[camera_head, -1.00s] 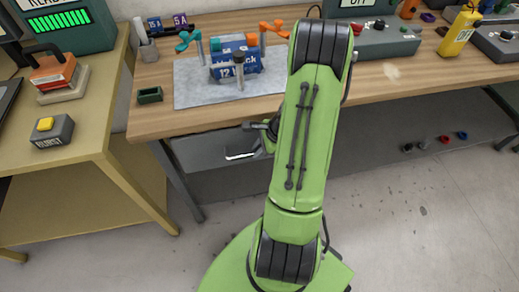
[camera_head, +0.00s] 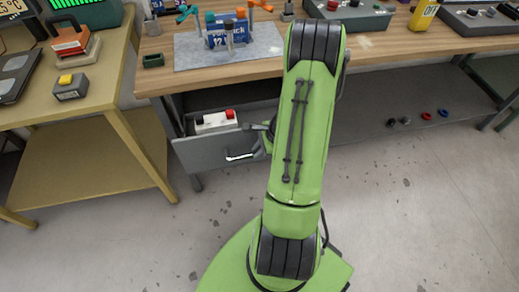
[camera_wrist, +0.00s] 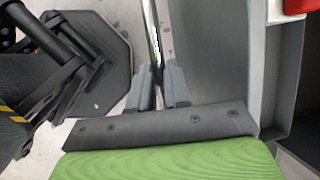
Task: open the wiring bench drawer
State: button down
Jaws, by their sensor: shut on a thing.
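The wiring bench drawer (camera_head: 200,154) is grey and stands pulled out from under the wooden bench top, with its inside partly showing. Its shiny metal bar handle (camera_head: 241,156) is on the front face. In the wrist view the handle (camera_wrist: 153,35) runs between the two fingers of my gripper (camera_wrist: 160,88), which is shut on it beside the grey drawer front (camera_wrist: 207,50). In the head view my gripper (camera_head: 262,138) is partly hidden by my green arm.
A white block with a red part (camera_head: 215,121) lies in the drawer. The bench top (camera_head: 160,82) carries a grey mat (camera_head: 265,45) with a blue battery. A yellow table (camera_head: 105,105) stands close at left. Floor in front is clear.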

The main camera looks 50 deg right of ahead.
jog(key=shift+s+a, duration=0.1)
jog(key=c, duration=1.1)
grip_release()
jog(key=p+v, duration=0.5)
jog(key=v, duration=1)
jog(key=shift+r, duration=0.4)
jog(key=shift+s, duration=0.15)
